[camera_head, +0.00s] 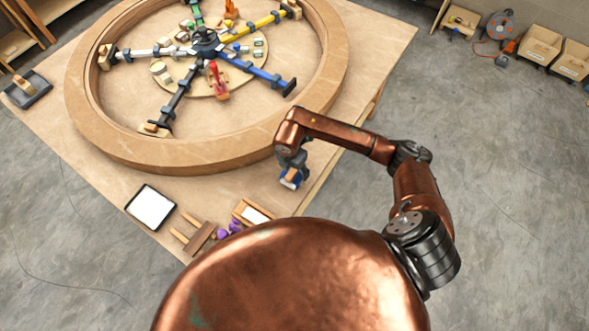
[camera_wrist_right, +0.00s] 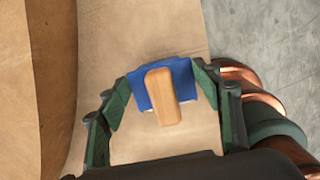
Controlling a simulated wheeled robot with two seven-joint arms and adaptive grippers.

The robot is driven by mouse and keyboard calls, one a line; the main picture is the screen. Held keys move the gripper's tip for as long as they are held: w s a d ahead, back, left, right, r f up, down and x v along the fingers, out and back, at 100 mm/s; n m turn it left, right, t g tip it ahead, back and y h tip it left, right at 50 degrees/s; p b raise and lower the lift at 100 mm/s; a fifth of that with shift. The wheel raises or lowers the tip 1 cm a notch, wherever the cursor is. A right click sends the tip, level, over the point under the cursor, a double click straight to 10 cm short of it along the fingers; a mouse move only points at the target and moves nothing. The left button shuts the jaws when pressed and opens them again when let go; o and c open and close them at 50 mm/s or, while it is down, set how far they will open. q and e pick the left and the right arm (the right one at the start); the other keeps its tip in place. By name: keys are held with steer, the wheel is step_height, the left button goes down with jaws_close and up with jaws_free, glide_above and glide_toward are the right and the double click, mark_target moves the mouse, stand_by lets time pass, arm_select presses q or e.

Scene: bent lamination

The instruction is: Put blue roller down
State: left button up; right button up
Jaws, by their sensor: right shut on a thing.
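The blue roller (camera_wrist_right: 178,85) has a blue body and a wooden handle and shows between the fingers in the right wrist view. My right gripper (camera_wrist_right: 158,88) is shut on it, with green finger pads at both sides of the blue body. In the head view the blue roller (camera_head: 290,182) shows below my right gripper (camera_head: 292,168), near the table's right edge, just outside the large wooden ring. I cannot tell whether the roller touches the table. My left gripper is not in view.
The large wooden ring (camera_head: 130,150) stands on the table (camera_head: 120,190), with colored clamp arms inside. A white tray (camera_head: 151,207), a wooden stand (camera_head: 193,237), purple items (camera_head: 228,231) and a wooden box (camera_head: 240,210) lie at the front. The table edge is close to the roller.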

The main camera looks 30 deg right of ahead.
mark_target(292, 172)
steer(key=shift+f, duration=0.35)
steer(key=shift+f+b, duration=0.25)
steer(key=shift+b, duration=0.15)
steer(key=c, duration=0.3)
steer(key=o, duration=1.4)
steer(key=shift+r, duration=0.2)
steer(key=shift+r+p, duration=0.35)
steer(key=shift+p, duration=0.05)
step_height(292, 172, up, 12)
steer(key=a, duration=0.1)
steer(key=shift+s+a+b, duration=0.2)
steer(key=shift+s+b, duration=0.15)
